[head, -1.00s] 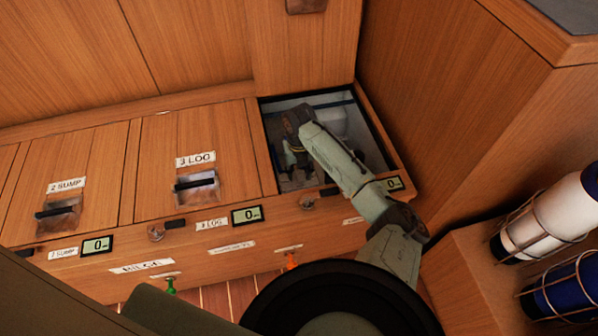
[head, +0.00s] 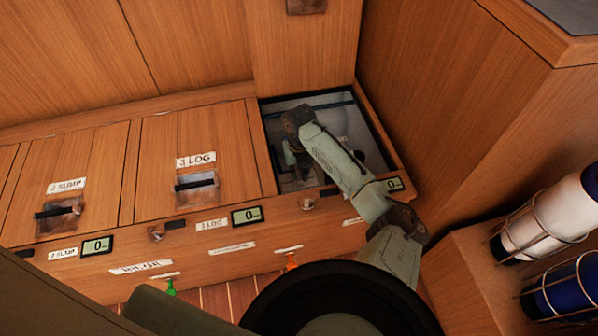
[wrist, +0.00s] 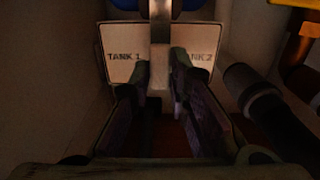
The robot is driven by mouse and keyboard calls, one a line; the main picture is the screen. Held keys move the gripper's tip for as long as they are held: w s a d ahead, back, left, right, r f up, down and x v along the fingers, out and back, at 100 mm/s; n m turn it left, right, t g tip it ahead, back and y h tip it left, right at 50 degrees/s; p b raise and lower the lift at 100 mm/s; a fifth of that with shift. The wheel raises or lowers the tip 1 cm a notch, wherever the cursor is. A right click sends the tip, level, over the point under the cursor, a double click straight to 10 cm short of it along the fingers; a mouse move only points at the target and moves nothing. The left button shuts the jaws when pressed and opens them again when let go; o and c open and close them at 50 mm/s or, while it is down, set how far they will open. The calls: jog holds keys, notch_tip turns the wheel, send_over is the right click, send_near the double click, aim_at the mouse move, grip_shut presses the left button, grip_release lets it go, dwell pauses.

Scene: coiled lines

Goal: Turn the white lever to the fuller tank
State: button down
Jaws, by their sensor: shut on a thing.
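In the wrist view, a pale plate (wrist: 120,65) reads "TANK 1" on the left and "NK 2" on the right, the rest of that word being covered. A pale upright bar, seemingly the white lever (wrist: 160,55), runs down the middle between the labels. My gripper (wrist: 160,85) is shut on it, with dark fingers on either side. The lever's lower part is dark and hard to make out. In the head view my arm reaches into the open compartment (head: 371,150); the lever is hidden there. No tank level is readable.
The compartment's walls stand close around my gripper. In the wrist view a dark pipe (wrist: 255,100) and an orange pipe (wrist: 300,50) are at the right. Closed hatches labelled "2 SUMP" and "3 LOG" (head: 195,161) lie left, with displays (head: 247,216) reading 0.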

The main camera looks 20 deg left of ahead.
dwell(0.3)
jog(key=shift+s+a+r+m+p, duration=0.25)
jog(key=shift+a+m+p, duration=0.15)
jog(key=shift+m+p, duration=0.4)
jog(key=shift+s+a+m+p, duration=0.1)
jog(key=shift+a+m+p, duration=0.15)
jog(key=shift+m+p, duration=0.3)
jog(key=shift+a+f+m+p, duration=0.25)
jog(key=shift+a+m+p, duration=0.2)
jog(key=shift+m, duration=0.5)
jog(key=c, duration=1.5)
grip_release()
notch_tip(320, 180, up, 12)
jog(key=shift+r, duration=0.1)
jog(key=shift+c, duration=0.4)
